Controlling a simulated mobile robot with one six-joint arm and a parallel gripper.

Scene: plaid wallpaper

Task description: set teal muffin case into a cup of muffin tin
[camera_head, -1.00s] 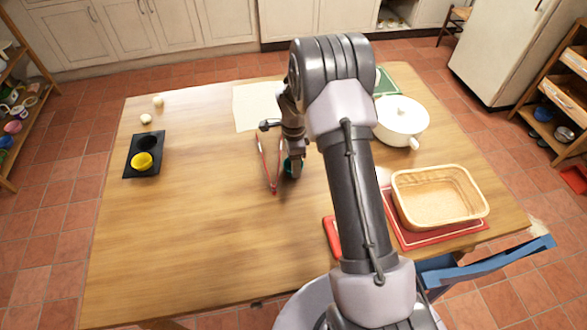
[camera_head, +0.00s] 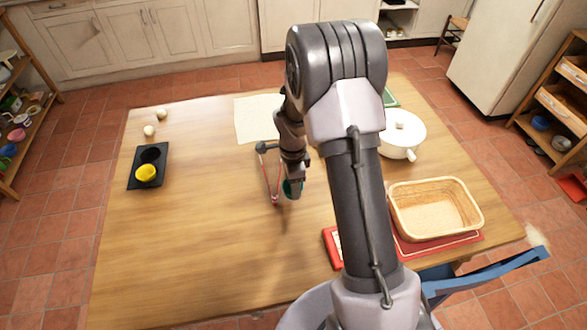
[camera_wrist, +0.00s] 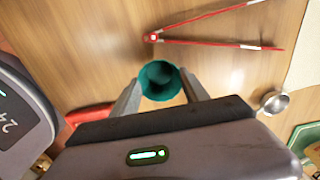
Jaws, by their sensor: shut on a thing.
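The teal muffin case (camera_wrist: 160,81) is held between the two fingers of my gripper (camera_wrist: 160,92) in the wrist view. In the head view my gripper (camera_head: 293,186) hangs over the middle of the table, and only part of the teal case (camera_head: 292,190) shows at its tips. The black muffin tin (camera_head: 149,166) lies at the table's left side. It has two cups: the far one is empty, and the near one holds a yellow muffin case (camera_head: 146,173).
Red tongs (camera_head: 272,178) lie beside my gripper. A white pot (camera_head: 402,134), a wicker basket (camera_head: 435,208) and a red scale-like object (camera_head: 332,247) stand to the right. Two eggs (camera_head: 149,131) lie behind the tin. The table between tin and tongs is clear.

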